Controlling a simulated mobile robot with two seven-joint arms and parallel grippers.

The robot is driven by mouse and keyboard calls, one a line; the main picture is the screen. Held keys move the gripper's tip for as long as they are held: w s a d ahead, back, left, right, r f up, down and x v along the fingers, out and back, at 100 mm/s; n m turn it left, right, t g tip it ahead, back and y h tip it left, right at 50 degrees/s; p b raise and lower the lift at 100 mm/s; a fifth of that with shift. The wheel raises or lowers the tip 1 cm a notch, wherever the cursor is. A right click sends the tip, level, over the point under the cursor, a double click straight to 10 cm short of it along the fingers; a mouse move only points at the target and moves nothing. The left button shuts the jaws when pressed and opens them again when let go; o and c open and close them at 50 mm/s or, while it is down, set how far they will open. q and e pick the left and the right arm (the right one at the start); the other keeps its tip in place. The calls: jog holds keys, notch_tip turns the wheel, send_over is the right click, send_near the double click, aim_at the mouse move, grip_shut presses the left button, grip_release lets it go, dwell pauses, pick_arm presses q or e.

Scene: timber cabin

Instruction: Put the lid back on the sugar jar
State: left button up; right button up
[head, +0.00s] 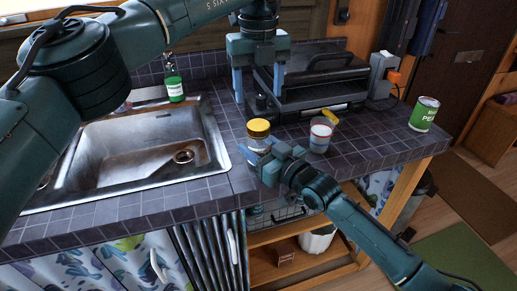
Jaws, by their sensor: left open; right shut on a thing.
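A clear jar (257,143) stands at the counter's front edge, right of the sink, with a yellow lid (258,127) on its top. I cannot tell whether the lid is fully seated. My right gripper (261,156) is shut on this jar's body, and its jaws hide the lower part. My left gripper (258,96) is open and empty above and behind the lid, its blue fingers pointing down. A second see-through jar (320,137) with a red band stands to the right. A yellow piece (330,117) shows tilted at its rim; I cannot tell if they touch.
A steel sink (130,150) fills the left of the tiled counter (370,148). A green bottle (174,82) stands behind it. A black grill-like appliance (318,80) stands at the back. A green can (424,114) is at the right end. Counter between jars and can is clear.

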aim_at(258, 124)
jog(key=c, duration=0.9)
grip_shut()
pick_arm(q)
jog(key=n, duration=0.4)
jog(key=shift+n, duration=0.3)
jog(key=shift+f, duration=0.1)
jog(key=shift+f, duration=3.9)
jog(key=shift+c, duration=0.2)
